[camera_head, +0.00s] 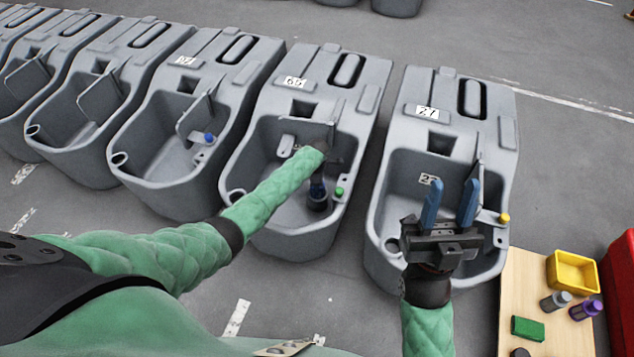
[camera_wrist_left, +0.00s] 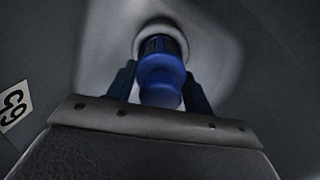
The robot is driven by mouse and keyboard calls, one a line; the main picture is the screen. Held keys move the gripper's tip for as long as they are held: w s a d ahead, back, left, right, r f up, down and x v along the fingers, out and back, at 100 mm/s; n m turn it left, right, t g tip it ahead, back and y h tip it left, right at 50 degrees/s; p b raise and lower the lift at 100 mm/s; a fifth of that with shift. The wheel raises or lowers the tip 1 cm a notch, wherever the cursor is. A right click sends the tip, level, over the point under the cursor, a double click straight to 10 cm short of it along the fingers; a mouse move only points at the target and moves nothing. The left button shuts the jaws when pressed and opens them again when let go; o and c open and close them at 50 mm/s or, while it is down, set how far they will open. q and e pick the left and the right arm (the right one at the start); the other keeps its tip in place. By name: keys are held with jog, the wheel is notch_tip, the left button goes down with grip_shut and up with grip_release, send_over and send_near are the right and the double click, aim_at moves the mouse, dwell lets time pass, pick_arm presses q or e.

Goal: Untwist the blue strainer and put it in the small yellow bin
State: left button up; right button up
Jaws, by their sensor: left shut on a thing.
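The blue strainer (camera_wrist_left: 160,80) sits in a pale round socket in the left wrist view, with my left gripper's fingers on both sides of it. In the head view my left gripper (camera_head: 318,190) reaches down into the second grey tank (camera_head: 342,110) from the right, shut on the strainer, which is mostly hidden there by the gripper. My right gripper (camera_head: 451,205) is open and empty, with blue fingers pointing up over the rightmost tank. The small yellow bin (camera_head: 573,287) stands on the wooden table at the right.
The wooden table (camera_head: 522,285) also holds a green block (camera_head: 527,328), a grey strainer (camera_head: 555,300) and a purple strainer (camera_head: 586,308). A red container (camera_head: 621,275) stands beside it. The rightmost tank (camera_head: 443,85) has a yellow knob (camera_head: 504,218). More grey tanks line up left.

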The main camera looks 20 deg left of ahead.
pick_arm(q)
jog(key=shift+s+n+p, duration=0.1)
jog(key=shift+n+p, duration=0.7)
jog(key=shift+n, duration=0.1)
jog(key=shift+o, duration=0.2)
jog(key=shift+n, duration=0.3)
jog(key=shift+d+p, duration=0.1)
jog(key=shift+p, duration=0.4)
jog(key=shift+n, duration=0.4)
jog(key=o, duration=1.6)
jog(key=shift+o, duration=0.2)
